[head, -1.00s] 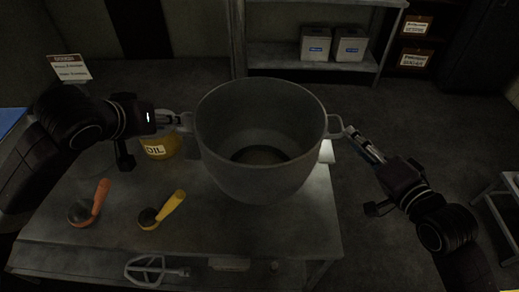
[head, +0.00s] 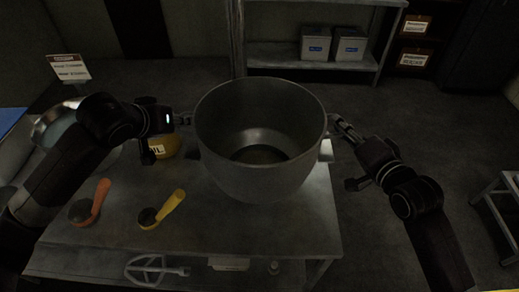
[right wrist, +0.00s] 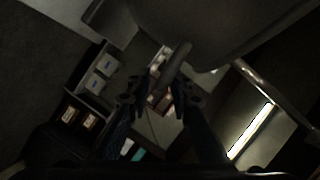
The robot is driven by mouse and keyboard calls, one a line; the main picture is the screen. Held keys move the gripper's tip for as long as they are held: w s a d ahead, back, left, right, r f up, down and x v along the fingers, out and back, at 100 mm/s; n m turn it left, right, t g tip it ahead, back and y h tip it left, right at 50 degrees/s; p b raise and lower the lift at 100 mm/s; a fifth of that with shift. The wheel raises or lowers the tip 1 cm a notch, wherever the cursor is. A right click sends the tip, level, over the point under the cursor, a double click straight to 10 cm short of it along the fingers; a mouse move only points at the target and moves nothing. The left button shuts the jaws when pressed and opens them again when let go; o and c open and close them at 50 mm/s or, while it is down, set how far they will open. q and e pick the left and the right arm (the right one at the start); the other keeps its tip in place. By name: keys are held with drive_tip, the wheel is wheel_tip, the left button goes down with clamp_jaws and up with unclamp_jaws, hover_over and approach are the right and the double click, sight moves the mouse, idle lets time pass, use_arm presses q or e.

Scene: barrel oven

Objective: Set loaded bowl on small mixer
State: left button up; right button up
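A large grey metal bowl (head: 260,182) stands upright over the table, with a brownish patch at its bottom. My left gripper (head: 186,119) is at the bowl's left handle, and its fingers are too dark to tell open from shut. My right gripper (head: 343,124) is at the right handle. In the right wrist view the fingers of my right gripper (right wrist: 163,98) stand apart, with the bowl's handle (right wrist: 174,66) reaching in between their tips. I cannot make out a small mixer.
The table (head: 250,225) holds an orange scoop (head: 92,205), a yellow scoop (head: 165,208) and a yellow oil container (head: 165,146). A metal bowl (head: 50,122) is at the left behind my arm. A whisk-like beater (head: 150,271) lies below.

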use_arm(q)
clamp_jaws()
use_arm(e)
clamp_jaws()
use_arm(q)
drive_tip(key=shift+w+r, duration=0.15)
drive_tip(key=shift+r, duration=0.15)
use_arm(e)
drive_tip(key=shift+r, duration=0.4)
use_arm(q)
drive_tip(key=shift+w, duration=0.1)
use_arm(e)
drive_tip(key=shift+w, duration=0.15)
